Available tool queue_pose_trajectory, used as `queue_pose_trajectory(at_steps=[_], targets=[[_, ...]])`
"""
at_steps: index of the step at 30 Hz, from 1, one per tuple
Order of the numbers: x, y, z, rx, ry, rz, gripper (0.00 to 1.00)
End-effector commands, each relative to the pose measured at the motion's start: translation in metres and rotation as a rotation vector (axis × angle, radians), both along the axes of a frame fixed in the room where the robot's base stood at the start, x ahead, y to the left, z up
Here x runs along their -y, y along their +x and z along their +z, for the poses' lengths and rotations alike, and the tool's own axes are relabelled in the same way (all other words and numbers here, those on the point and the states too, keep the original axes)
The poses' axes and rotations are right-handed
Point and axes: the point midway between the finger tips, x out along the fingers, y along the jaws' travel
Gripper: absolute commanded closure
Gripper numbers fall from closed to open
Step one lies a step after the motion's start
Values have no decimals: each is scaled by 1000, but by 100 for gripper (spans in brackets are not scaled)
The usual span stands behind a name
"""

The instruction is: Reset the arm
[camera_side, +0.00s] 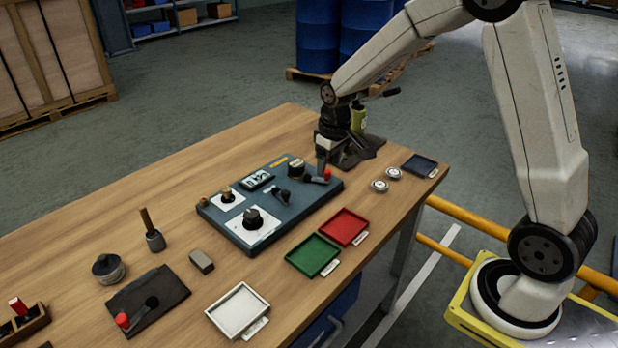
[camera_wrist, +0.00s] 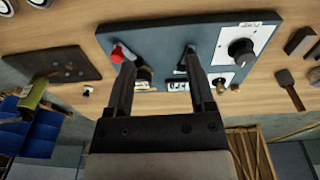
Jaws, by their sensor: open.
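My arm reaches in from the right in the side view, and my gripper (camera_side: 322,155) points down over the back right part of the blue-grey control panel (camera_side: 293,218). In the wrist view my gripper (camera_wrist: 160,60) has its two dark fingers spread apart with nothing held between them. The panel (camera_wrist: 215,35) lies beyond the fingers there. A red-tipped lever (camera_wrist: 117,54) is close to the left fingertip; whether they touch I cannot tell. The red tip also shows below my gripper in the side view (camera_side: 327,174). A black knob (camera_wrist: 241,51) stands on a white plate.
Red (camera_side: 344,227), green (camera_side: 313,255) and white (camera_side: 239,310) trays lie along the table's near edge. Two round gauges (camera_side: 379,186) and a dark tray (camera_side: 420,165) are to the right. A green bottle (camera_side: 358,117) stands behind my gripper.

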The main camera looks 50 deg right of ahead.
Motion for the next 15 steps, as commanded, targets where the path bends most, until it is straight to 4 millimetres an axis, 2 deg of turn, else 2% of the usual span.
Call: queue_pose_trajectory(at_steps=[6,15], targets=[[-33,-47,3,43,1,-3,30],[-67,-115,-2,100,13,-12,30]])
